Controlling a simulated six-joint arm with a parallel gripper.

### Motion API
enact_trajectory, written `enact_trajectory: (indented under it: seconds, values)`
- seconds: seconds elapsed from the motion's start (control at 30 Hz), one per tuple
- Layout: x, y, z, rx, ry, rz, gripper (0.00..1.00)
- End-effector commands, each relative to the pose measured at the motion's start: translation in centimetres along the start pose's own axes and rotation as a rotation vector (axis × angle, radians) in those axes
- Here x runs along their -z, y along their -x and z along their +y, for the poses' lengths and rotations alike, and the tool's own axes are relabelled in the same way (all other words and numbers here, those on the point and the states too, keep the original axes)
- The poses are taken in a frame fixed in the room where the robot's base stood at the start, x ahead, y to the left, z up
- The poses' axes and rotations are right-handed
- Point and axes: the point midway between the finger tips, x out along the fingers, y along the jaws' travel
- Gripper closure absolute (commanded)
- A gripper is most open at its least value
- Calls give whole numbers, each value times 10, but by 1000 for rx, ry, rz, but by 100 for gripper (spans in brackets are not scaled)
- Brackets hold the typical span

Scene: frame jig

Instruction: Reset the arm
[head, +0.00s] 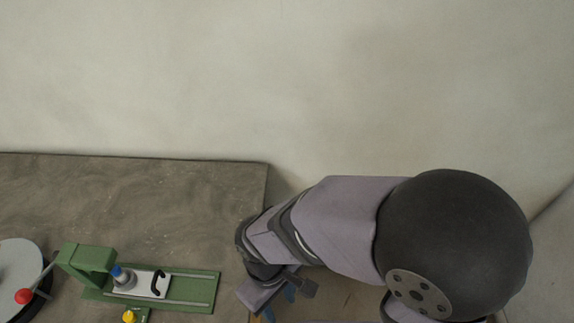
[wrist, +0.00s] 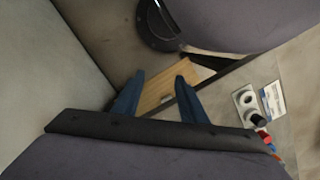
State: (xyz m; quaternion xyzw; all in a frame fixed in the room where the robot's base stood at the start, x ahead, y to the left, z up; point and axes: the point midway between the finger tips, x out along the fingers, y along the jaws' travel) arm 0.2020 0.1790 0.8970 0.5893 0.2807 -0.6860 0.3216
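My gripper (wrist: 160,76) shows in the wrist view as two blue fingers standing apart, with nothing seen held between them. In the head view its blue fingers (head: 290,291) show small beneath my arm, just off the right edge of the table. My arm is folded at the right of the head view and hides part of the gripper.
A green jig (head: 190,289) with a white plate (head: 143,283) and a blue-topped grey cylinder (head: 121,277) stands on the grey table (head: 150,200). A red-knobbed lever (head: 24,296) is at far left. A wooden surface (wrist: 165,90) lies behind the fingers. A pale wall stands behind.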

Motion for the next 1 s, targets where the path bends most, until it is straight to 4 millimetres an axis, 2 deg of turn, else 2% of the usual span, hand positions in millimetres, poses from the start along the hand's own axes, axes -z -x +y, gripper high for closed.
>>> enact_trajectory:
  seconds: [0.03,0.1,0.5,0.7,1.0]
  values:
    - [-9,2,19,8,-77,4,61]
    - [-21,4,41,18,-171,11,61]
    - [-67,25,143,51,-693,125,61]
    - [-87,28,168,54,-836,143,61]
    - [-94,26,174,58,-879,141,61]
